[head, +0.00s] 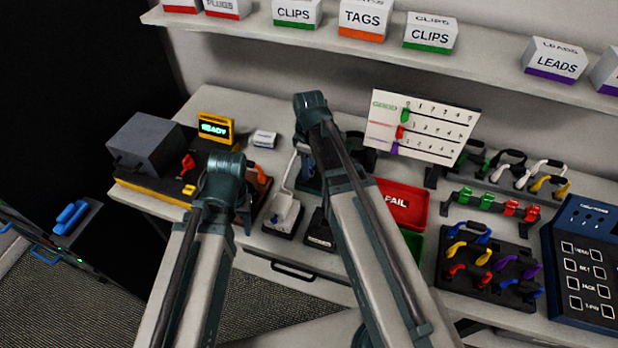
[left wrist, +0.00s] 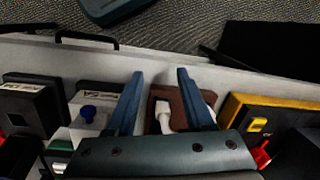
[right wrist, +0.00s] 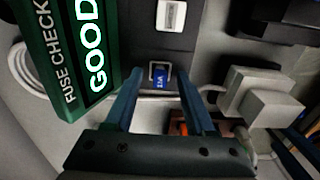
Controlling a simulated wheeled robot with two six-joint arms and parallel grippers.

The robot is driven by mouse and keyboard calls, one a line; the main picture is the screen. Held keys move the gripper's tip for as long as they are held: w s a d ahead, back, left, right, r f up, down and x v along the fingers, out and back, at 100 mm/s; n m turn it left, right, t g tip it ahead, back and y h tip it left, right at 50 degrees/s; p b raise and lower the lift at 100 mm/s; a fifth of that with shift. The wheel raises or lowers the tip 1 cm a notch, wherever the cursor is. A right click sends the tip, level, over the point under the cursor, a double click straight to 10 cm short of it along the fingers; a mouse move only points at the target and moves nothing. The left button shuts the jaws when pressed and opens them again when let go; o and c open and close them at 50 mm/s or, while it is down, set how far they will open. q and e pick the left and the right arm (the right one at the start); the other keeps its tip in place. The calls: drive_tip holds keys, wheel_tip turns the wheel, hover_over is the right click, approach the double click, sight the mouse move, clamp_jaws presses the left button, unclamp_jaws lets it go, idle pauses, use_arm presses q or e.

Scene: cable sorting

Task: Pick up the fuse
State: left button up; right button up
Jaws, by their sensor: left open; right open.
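In the right wrist view, a small blue piece with white marks, which looks like the fuse (right wrist: 160,77), sits in a pale-framed slot on a dark base. The base is beside a green fuse checker (right wrist: 72,50) whose display reads GOOD. My right gripper (right wrist: 160,72) is open, with its fingertips either side of the blue piece in the picture; I cannot tell whether they touch it. My left gripper (left wrist: 157,74) is open and empty above a brown tray (left wrist: 180,95) with a white plug (left wrist: 163,115) in it. In the head view the arms hide both gripper tips.
A white plug block (right wrist: 265,105) and cable lie right of the right gripper. In the head view, a red FAIL tray (head: 408,205), a cable rack (head: 487,265) and a label board (head: 420,125) stand to the right. A READY-display tester (head: 215,128) stands left.

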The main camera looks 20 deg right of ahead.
use_arm(q)
drive_tip(key=shift+f, duration=0.1)
use_arm(e)
drive_tip(key=shift+f, duration=0.1)
drive_tip(key=shift+c, duration=0.2)
clamp_jaws()
use_arm(q)
wheel_tip(320, 180, up, 10)
drive_tip(key=p, duration=1)
use_arm(e)
wheel_tip(320, 180, up, 10)
use_arm(q)
wheel_tip(320, 180, up, 3)
drive_tip(key=p, duration=0.3)
use_arm(e)
wheel_tip(320, 180, up, 3)
drive_tip(key=shift+f, duration=0.1)
